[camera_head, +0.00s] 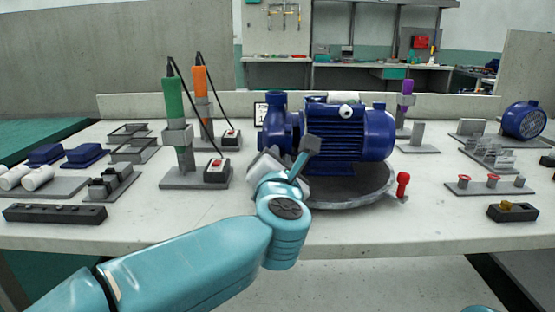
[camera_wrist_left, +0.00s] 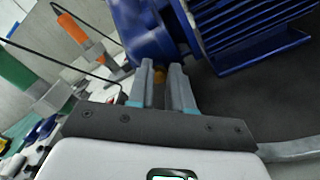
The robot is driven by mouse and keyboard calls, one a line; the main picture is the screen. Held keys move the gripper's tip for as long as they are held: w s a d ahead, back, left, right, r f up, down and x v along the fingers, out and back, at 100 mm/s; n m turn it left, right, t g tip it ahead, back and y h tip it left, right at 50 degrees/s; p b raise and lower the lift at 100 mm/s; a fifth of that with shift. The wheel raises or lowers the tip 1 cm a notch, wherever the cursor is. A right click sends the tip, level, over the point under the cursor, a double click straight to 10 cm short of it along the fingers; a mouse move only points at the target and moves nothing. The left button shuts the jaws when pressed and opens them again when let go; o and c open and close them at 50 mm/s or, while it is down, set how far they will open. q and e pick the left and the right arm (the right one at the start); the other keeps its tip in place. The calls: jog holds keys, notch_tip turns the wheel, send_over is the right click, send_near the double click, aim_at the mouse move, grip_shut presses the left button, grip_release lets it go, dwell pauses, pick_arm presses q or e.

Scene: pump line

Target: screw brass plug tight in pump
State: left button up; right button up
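The blue pump (camera_head: 345,135) with its finned motor stands on a round grey plate (camera_head: 350,198) in the middle of the bench. My left gripper is at the pump's lower front left; in the head view my own wrist hides its fingertips. In the left wrist view the two grey fingers of my left gripper (camera_wrist_left: 161,69) are close together at the blue pump casing (camera_wrist_left: 142,35). How deep the plug sits cannot be seen. My right gripper is not in view.
Green (camera_head: 174,98) and orange (camera_head: 201,80) corded tools stand left of the pump, a purple one (camera_head: 407,90) at right. A red handle (camera_head: 402,184) sticks up by the round plate. A black block (camera_head: 512,214) with a brass-coloured piece lies at the right.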

pick_arm(q)
jog(key=shift+a+r, duration=0.1)
grip_shut()
jog(key=o, duration=1.1)
grip_release()
jog(key=shift+s+b, duration=0.3)
jog(key=shift+s, duration=0.2)
jog(key=shift+s+b, duration=0.85)
jog(key=shift+s, duration=1.7)
